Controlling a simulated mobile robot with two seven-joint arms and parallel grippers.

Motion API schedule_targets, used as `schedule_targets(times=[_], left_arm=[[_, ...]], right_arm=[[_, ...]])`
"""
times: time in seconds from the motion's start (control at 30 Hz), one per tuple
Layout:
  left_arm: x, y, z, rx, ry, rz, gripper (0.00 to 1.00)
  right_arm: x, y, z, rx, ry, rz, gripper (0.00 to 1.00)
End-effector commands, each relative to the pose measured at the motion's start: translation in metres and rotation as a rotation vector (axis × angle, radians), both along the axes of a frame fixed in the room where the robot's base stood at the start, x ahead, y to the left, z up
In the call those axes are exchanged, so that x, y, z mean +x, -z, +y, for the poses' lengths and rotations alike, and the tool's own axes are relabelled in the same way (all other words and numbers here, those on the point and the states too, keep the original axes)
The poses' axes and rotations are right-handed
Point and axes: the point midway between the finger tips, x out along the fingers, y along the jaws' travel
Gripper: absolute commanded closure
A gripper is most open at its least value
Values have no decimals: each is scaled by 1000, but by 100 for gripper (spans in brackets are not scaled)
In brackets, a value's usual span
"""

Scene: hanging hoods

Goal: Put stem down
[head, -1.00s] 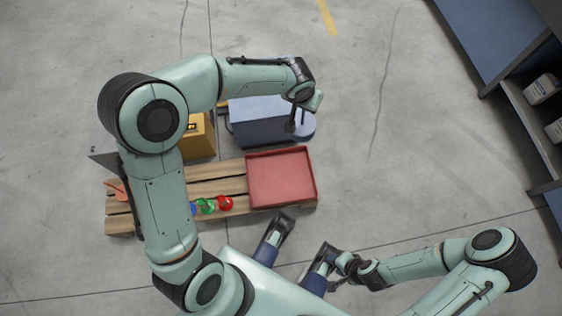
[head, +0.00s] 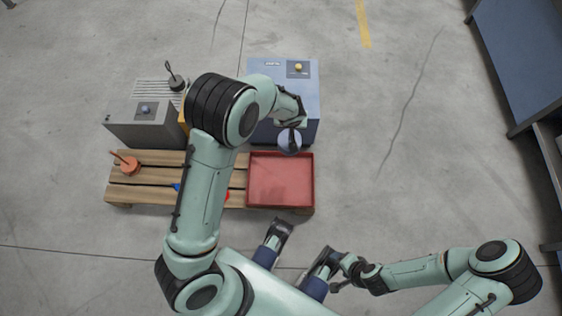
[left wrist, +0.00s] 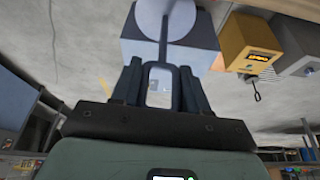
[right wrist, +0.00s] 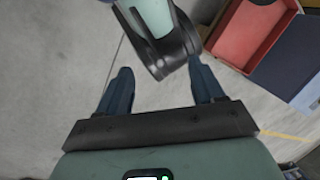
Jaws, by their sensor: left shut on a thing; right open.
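My left gripper (head: 290,126) is shut on a thin dark stem with a round blue-grey disc (head: 289,141) at its end. In the head view the disc appears between the blue box (head: 284,92) and the red tray (head: 281,179), overlapping the box's front side. In the left wrist view the stem (left wrist: 163,38) runs from between the fingertips to the disc (left wrist: 180,20). I cannot tell the disc's height or whether it touches anything. My right gripper (head: 337,287) is open and empty, away from the boxes; its fingers (right wrist: 160,88) are spread in the right wrist view.
A wooden pallet (head: 150,186) bears the red tray and an orange disc with a stem (head: 128,163). A grey box (head: 150,122) and a mostly hidden yellow box stand behind, with a black stemmed piece (head: 177,83). A shelf (head: 515,60) stands right. The floor between is clear.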

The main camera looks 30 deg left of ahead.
Motion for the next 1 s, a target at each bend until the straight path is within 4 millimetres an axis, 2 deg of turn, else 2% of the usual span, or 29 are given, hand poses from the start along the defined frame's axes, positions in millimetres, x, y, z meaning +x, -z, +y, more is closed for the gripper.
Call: schedule_targets(times=[0.1, 0.3, 0.5, 0.73, 1.0], left_arm=[[-5, 37, 18, 4, -101, 11, 100], [-17, 93, 60, -4, -297, 16, 100], [-25, 124, 92, -14, -420, 19, 100], [-27, 146, 103, -17, -460, 22, 100], [-28, 217, 103, -16, -458, 26, 100]], right_arm=[[5, 5, -2, -6, 6, -12, 33], [14, 13, -7, -19, 16, -38, 33], [21, 18, -10, -28, 24, -57, 33], [28, 24, -13, -36, 32, -74, 33], [55, 45, -27, -71, 60, -145, 33]])
